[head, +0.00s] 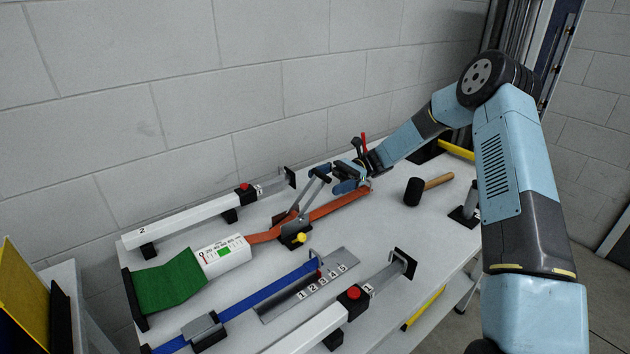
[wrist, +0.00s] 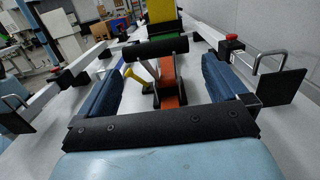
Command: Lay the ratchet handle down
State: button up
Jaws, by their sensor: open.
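The ratchet handle (head: 314,189) is a grey lever with a black grip, raised and tilted up from the ratchet body (head: 293,231) on the orange strap (head: 335,206). My gripper (head: 341,178) is open just right of the handle's top, with blue fingers. In the wrist view, the black grip (wrist: 148,48) lies crosswise ahead, between the lines of the two spread fingers of my gripper (wrist: 163,72). I cannot tell whether a finger touches it.
White rails (head: 190,221) with red buttons flank the strap. A black-headed mallet (head: 413,191) lies to the right. A blue strap (head: 262,296) and a numbered metal plate (head: 308,287) lie in front. A green sleeve (head: 170,286) is at the left end.

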jog(key=v, duration=1.3)
jog(key=shift+w+d+f, duration=0.1)
jog(key=shift+w+d, duration=0.15)
jog(key=shift+w, duration=0.05)
